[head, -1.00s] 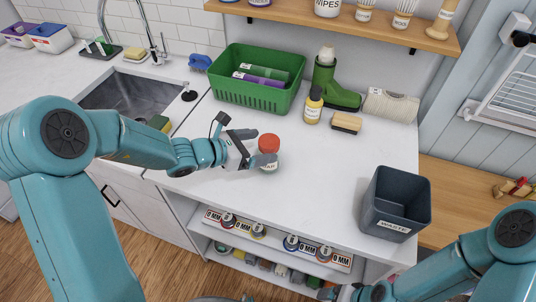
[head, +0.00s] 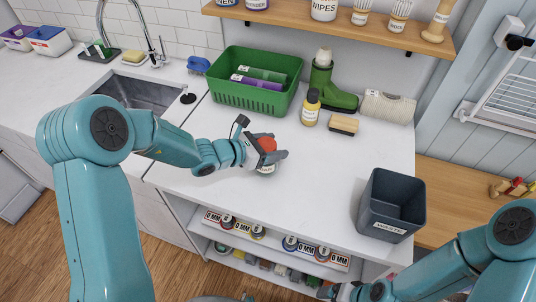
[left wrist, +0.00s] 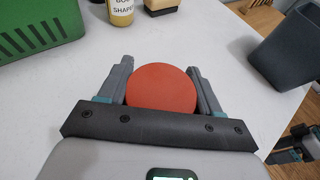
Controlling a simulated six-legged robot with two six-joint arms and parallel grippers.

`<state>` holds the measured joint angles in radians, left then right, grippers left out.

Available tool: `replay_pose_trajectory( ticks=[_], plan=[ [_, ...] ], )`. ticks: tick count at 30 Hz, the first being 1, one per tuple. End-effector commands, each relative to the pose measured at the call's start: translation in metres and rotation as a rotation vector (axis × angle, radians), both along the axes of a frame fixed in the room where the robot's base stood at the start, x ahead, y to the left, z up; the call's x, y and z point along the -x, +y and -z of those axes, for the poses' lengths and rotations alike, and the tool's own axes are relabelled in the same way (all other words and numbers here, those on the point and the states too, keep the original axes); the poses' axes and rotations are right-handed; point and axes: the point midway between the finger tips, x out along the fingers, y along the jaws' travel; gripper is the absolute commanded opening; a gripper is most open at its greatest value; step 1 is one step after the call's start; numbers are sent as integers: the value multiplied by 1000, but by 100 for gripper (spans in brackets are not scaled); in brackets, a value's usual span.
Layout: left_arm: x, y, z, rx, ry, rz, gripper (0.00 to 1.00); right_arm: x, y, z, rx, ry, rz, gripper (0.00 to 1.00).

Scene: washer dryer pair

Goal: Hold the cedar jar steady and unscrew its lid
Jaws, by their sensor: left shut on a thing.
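The jar with a red lid (head: 267,144) stands upright on the white counter, and a little of its labelled body (head: 266,170) shows under my gripper. The label cannot be read. My left gripper (head: 267,157) is shut on the jar, one finger on each side. In the left wrist view the round red lid (left wrist: 162,90) sits between the two grey fingers, and the body below is hidden. The lid is on the jar. My right gripper (head: 328,292) is low at the bottom edge, away from the jar, and its jaws are not clear.
A dark waste bin (head: 390,205) stands at the counter's right end. The counter between jar and bin is clear.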

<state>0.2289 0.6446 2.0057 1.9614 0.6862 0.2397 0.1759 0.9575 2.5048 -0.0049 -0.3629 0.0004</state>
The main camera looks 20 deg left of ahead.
Motion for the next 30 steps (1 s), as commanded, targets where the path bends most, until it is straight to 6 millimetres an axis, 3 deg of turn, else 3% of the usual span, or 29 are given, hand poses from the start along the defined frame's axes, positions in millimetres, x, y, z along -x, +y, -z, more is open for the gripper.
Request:
replay_pose_trajectory(
  ticks=[5, 9, 21, 27, 30],
  plan=[
    [0, 0, -6, 0, -2, 2, 25, 0, 0, 0, 0, 0, 0, 85],
    [0, 0, -24, -2, -7, 2, 25, 0, 0, 1, 0, 0, 0, 85],
    [0, 0, -148, -4, -11, 2, 25, 0, 0, -15, 0, 0, 0, 85],
    [0, 0, -187, -2, -6, 1, 25, 0, 0, -25, 0, 0, 0, 85],
    [0, 0, -196, -1, -4, 2, 25, 0, 0, -27, 0, 0, 0, 85]
  ],
)
